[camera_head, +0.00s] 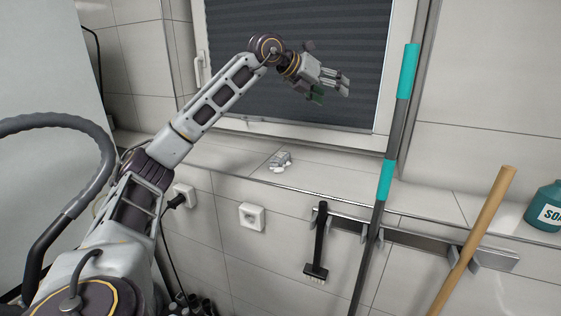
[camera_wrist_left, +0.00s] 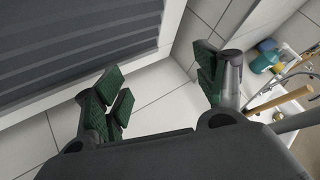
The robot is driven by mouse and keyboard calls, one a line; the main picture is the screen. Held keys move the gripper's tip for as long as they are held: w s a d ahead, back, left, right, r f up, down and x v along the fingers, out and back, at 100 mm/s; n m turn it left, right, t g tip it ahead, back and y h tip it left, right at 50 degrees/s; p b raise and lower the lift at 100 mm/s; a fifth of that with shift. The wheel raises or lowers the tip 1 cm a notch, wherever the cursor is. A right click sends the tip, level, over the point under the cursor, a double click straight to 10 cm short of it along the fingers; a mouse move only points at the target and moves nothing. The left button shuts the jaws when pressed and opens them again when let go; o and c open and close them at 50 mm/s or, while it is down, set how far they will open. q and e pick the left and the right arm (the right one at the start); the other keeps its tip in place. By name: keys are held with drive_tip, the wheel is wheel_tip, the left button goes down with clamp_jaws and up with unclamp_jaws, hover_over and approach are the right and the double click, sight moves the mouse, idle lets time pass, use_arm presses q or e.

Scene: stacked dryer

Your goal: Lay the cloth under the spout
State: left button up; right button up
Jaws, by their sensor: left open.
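My left gripper (camera_head: 334,88) is raised in front of the window blind, with its arm reaching up from the left. Its fingers stand wide apart with nothing between them, and the left wrist view shows the same open gap (camera_wrist_left: 160,90) with green finger pads. A curved metal piece that looks like a spout (camera_wrist_left: 292,74) shows small at the right of the left wrist view, well away from the fingers. I cannot make out a cloth for certain in either view. My right gripper is not in view.
A small grey-white object (camera_head: 280,159) lies on the tiled ledge (camera_head: 335,175). Below it, a rail (camera_head: 425,240) holds a brush (camera_head: 318,250), a teal-and-grey pole (camera_head: 385,180) and a wooden handle (camera_head: 484,225). A teal bottle (camera_head: 546,208) stands at the right. Much of the ledge is bare.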

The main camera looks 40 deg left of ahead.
use_arm(q)
drive_tip(key=s+a+f+n+g+y, duration=0.2)
drive_tip(key=s+a+f+g+y, duration=0.4)
drive_tip(key=s+a+f, duration=0.3)
drive_tip(key=shift+s+a+f+n+g+y, duration=0.35)
drive_tip(key=shift+s+a+g, duration=0.4)
drive_tip(key=shift+a, duration=0.3)
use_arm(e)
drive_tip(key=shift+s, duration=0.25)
use_arm(q)
drive_tip(key=shift+f, duration=0.1)
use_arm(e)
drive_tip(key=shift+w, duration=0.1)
